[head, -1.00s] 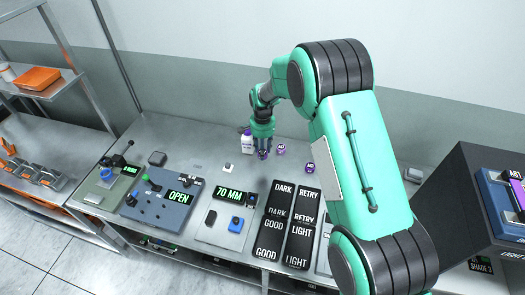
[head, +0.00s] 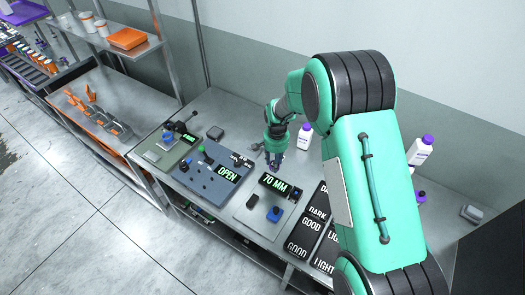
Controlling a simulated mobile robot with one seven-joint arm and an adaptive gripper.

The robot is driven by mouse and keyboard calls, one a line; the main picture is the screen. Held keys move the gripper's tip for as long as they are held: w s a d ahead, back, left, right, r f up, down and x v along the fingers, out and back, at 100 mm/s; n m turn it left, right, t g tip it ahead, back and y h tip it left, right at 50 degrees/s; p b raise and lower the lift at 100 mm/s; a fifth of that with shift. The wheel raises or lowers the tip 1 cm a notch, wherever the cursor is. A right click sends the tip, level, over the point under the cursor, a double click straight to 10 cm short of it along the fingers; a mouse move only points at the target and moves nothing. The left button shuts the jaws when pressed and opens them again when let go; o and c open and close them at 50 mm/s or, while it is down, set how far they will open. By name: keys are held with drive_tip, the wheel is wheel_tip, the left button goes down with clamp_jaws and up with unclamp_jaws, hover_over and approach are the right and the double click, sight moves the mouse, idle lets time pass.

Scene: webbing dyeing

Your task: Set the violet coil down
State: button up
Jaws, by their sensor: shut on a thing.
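My gripper (head: 274,166) points down over the bench, just behind the 70 MM display and to the right of the OPEN panel. It is shut on the violet coil, of which only a small dark violet bit shows between the fingers. The fingers hide most of the coil. From this angle I cannot tell how far it is above the bench.
The 70 MM display (head: 275,184) stands on a pale plate with a blue block (head: 275,214). The blue OPEN panel (head: 205,180) is left; black label plates (head: 303,236) are right, partly behind my arm. White violet-capped bottles (head: 305,137) (head: 420,152) stand behind.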

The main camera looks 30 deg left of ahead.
drive_tip(key=shift+s+a+f+n, duration=0.15)
drive_tip(key=shift+s+a, duration=0.2)
drive_tip(key=shift+s, duration=0.15)
drive_tip(key=shift+s+a+f+n, duration=0.1)
drive_tip(key=shift+s+a+n, duration=0.05)
drive_tip(key=shift+s+a, duration=0.25)
drive_tip(key=w+a, duration=0.3)
drive_tip(key=w+a+f, duration=0.1)
drive_tip(key=w+a, duration=0.3)
drive_tip(key=w+a+p, duration=0.1)
drive_tip(key=w+a, duration=0.3)
drive_tip(key=shift+w+f, duration=0.2)
drive_tip(key=shift+f, duration=0.05)
idle(0.3)
drive_tip(key=shift+f+p, duration=0.3)
drive_tip(key=shift+f, duration=1.4)
drive_tip(key=shift+f, duration=0.15)
